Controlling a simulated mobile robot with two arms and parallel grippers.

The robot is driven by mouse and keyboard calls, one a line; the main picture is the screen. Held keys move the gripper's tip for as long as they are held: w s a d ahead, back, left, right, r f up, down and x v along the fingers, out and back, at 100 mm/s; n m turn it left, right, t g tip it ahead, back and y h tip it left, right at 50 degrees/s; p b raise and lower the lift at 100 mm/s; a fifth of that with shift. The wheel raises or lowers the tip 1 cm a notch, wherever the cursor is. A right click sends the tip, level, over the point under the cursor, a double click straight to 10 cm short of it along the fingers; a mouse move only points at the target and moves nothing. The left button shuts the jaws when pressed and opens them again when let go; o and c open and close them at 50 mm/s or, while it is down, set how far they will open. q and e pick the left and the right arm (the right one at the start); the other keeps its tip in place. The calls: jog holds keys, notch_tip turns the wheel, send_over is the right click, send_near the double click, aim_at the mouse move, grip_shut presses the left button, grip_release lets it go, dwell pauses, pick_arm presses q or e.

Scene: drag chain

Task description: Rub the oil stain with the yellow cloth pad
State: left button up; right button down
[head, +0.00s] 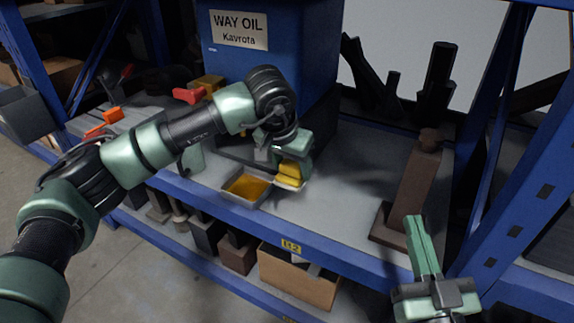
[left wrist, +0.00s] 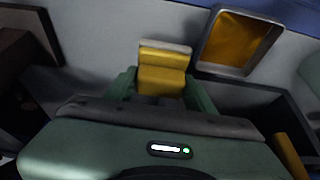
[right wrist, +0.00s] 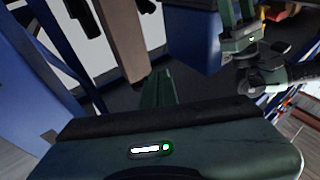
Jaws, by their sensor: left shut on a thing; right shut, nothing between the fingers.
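The yellow cloth pad (head: 290,171) is in the jaws of my left gripper (head: 297,152), low over the grey shelf beside the oil tray. It also shows in the left wrist view (left wrist: 162,80) between the two green fingers, with a pale strip along its far edge. I cannot tell whether the pad touches the shelf. I cannot make out the oil stain; the pad and gripper hide part of the shelf. My right gripper (head: 415,220) is shut and empty, in front of the shelf at the right; its closed fingers show in the right wrist view (right wrist: 158,88).
A shallow metal tray (head: 247,187) of amber oil stands by the shelf's front edge, just left of the pad. The blue WAY OIL tank (head: 285,70) rises behind. A brown metal part (head: 415,185) stands at the right. Bare shelf (head: 350,180) lies between.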

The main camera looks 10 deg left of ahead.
jog(key=shift+w+f+g, duration=0.15)
jog(key=shift+f+g, duration=0.2)
jog(key=shift+f, duration=0.25)
jog(key=shift+w+f+g, duration=0.15)
jog(key=shift+f+g, duration=0.2)
jog(key=shift+f, duration=0.2)
